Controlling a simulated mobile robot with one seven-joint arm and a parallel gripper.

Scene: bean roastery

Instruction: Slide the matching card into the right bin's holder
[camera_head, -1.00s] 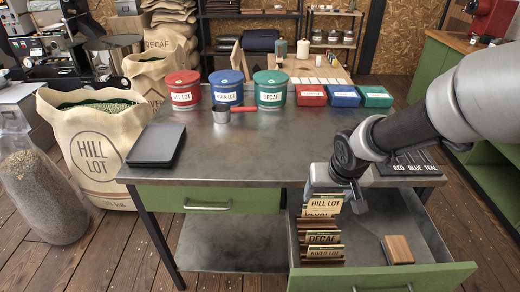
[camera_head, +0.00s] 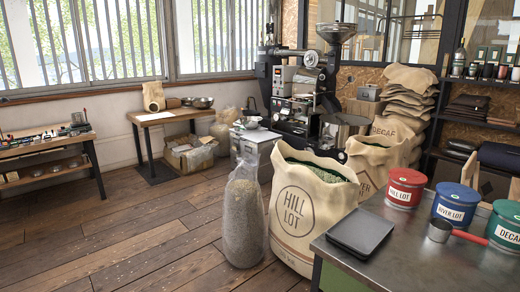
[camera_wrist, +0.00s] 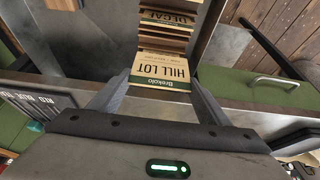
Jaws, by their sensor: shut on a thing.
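My gripper (camera_wrist: 160,90) is shut on the HILL LOT card (camera_wrist: 162,66), a cream card with a dark green lower band. Its fingers lie on either side of the card in the wrist view. Other cards (camera_wrist: 168,20), one reading DECAF, stand close behind it in the open drawer; I cannot tell whether the held card is clear of them. In the head view are a red HILL LOT tin (camera_head: 405,188), a blue RIVER LOT tin (camera_head: 455,205) and a teal DECAF tin (camera_head: 507,226), cut by the edge. My gripper is outside the head view.
A sack (camera_head: 305,210) printed HILL LOT stands left of the metal table (camera_head: 400,265). A black flat device (camera_head: 360,232) and a red-handled scoop (camera_head: 440,230) lie on the table. A dark board (camera_wrist: 40,98) with colour names shows at left in the wrist view. Floor at left is open.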

